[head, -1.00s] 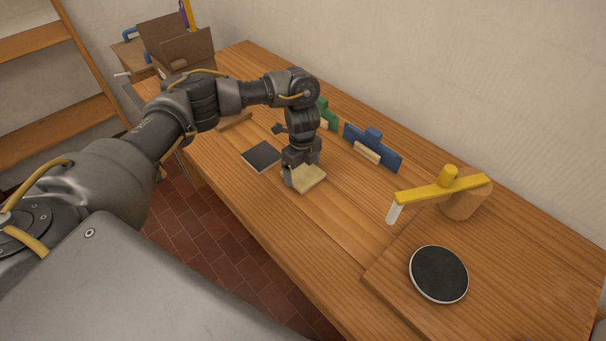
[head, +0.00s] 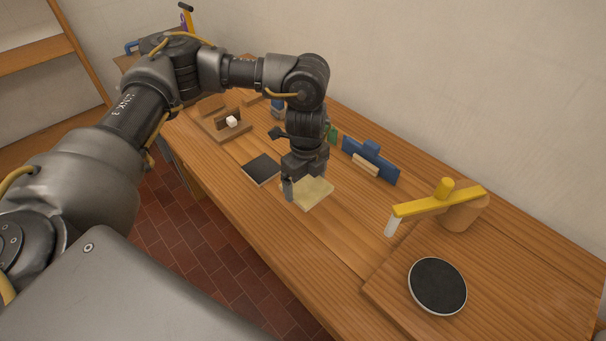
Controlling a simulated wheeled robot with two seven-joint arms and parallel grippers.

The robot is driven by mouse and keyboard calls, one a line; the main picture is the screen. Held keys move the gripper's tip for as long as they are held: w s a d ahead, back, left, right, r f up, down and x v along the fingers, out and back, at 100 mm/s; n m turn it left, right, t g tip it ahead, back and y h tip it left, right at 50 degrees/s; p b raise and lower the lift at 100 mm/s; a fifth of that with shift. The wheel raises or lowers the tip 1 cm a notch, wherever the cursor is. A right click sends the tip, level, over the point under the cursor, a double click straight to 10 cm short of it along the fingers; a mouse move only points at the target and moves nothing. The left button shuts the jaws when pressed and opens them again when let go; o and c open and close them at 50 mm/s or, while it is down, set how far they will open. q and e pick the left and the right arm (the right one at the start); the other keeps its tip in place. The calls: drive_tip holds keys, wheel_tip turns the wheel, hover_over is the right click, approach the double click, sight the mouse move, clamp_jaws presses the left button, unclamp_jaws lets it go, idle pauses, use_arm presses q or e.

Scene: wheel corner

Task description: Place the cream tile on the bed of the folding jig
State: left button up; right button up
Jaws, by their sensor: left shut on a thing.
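The cream tile (head: 314,193) is a flat square block in the middle of the head view. My left gripper (head: 303,183) points down and is shut on the tile at its back-left side. The tile is level and close over the wooden bench; I cannot tell whether it touches. A dark square pad (head: 262,168) lies just left of the tile. A blue plate with a pale wooden strip (head: 369,160) stands behind and to the right. I cannot tell for sure which fixture is the folding jig. My right gripper is not in view.
A round black disc (head: 438,284) and a yellow bar (head: 438,202) on a wooden post stand at the right. A wooden fixture with a white knob (head: 231,122) stands at the back left. The green piece (head: 333,135) is partly hidden by my arm. Bare bench lies in front of the tile.

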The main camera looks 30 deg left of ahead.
sight(307, 200)
use_arm(q)
drive_tip(key=s+d, duration=0.1)
drive_tip(key=s+d+r, duration=0.2)
drive_tip(key=s, duration=0.1)
drive_tip(key=shift+r+b, duration=0.15)
drive_tip(key=shift+b, duration=0.15)
drive_tip(key=n, duration=0.3)
drive_tip(key=shift+a+r, duration=0.3)
drive_tip(key=shift+r, duration=0.05)
drive_tip(key=n, duration=0.3)
drive_tip(key=r+n, duration=0.1)
drive_tip(key=n, duration=0.1)
drive_tip(key=shift+a, duration=0.3)
drive_tip(key=n, duration=0.4)
drive_tip(key=r+n, duration=0.1)
drive_tip(key=n, duration=0.1)
drive_tip(key=shift+s+a+r, duration=0.1)
drive_tip(key=shift+s+a, duration=0.1)
drive_tip(key=shift+a, duration=0.15)
drive_tip(key=shift+a+r+n, duration=0.1)
drive_tip(key=shift+r+n, duration=0.05)
drive_tip(key=shift+n, duration=0.75)
drive_tip(key=shift+s, duration=0.1)
